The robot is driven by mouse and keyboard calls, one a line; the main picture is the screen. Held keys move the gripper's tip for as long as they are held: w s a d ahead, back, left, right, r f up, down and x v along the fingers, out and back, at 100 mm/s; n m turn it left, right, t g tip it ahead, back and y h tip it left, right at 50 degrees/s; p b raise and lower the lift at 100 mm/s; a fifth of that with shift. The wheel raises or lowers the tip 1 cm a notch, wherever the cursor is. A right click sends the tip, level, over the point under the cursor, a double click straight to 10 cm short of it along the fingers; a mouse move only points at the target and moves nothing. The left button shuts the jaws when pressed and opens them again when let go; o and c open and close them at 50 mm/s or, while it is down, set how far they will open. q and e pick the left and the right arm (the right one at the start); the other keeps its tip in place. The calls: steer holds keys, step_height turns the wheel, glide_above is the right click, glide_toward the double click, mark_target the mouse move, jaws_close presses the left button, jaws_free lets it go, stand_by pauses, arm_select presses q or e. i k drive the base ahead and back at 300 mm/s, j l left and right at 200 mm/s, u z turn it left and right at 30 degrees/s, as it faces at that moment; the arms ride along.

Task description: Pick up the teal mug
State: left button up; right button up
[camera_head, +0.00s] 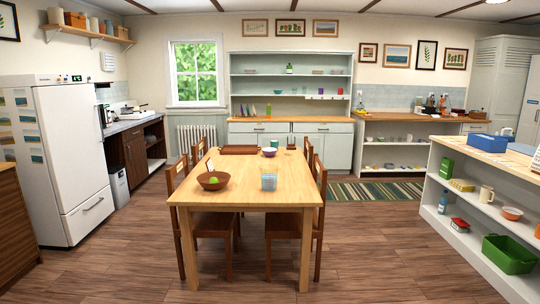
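A small teal mug (274,143) stands at the far end of the wooden dining table (240,192). It looks upright; its handle is too small to make out. A purple bowl (268,153) sits just in front of it, slightly to its left. A clear container with blue in its lower part (268,180) stands nearer to me, on the near half of the table. Neither of my grippers shows in the head view.
A brown bowl with a green fruit (213,182) sits on the table's left. Wooden chairs (212,222) flank the table. A white fridge (75,155) stands left and a shelf unit (470,205) right. Wooden floor is open on both sides.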

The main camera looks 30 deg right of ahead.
mark_target(273, 143)
steer(key=i+l+z, duration=0.95)
steer(key=i+z, duration=0.15)
steer(key=i+l+z, duration=0.4)
steer(key=i, duration=0.35)
steer(key=i+z, duration=0.4)
steer(key=i, duration=0.35)
steer(key=i+j+z, duration=0.25)
steer(key=i+z, duration=0.15)
steer(key=i, duration=0.35)
steer(key=i+u, duration=0.2)
steer(key=i, duration=0.3)
steer(key=i+u, duration=0.15)
steer(key=i, duration=0.35)
steer(key=i+l+u, duration=0.2)
steer(key=i, duration=0.25)
steer(key=i+l+u, duration=0.15)
steer(key=i, duration=0.35)
steer(key=i+l+u, duration=0.2)
steer(key=i, duration=0.25)
steer(key=i+u, duration=0.3)
steer(key=i, duration=0.2)
steer(key=i+u, duration=0.3)
steer(key=i, duration=0.25)
steer(key=i+l+u, duration=0.2)
steer(key=i+u, duration=0.15)
steer(key=i, duration=0.15)
steer(key=i+l+u, duration=0.3)
steer(key=i, duration=0.15)
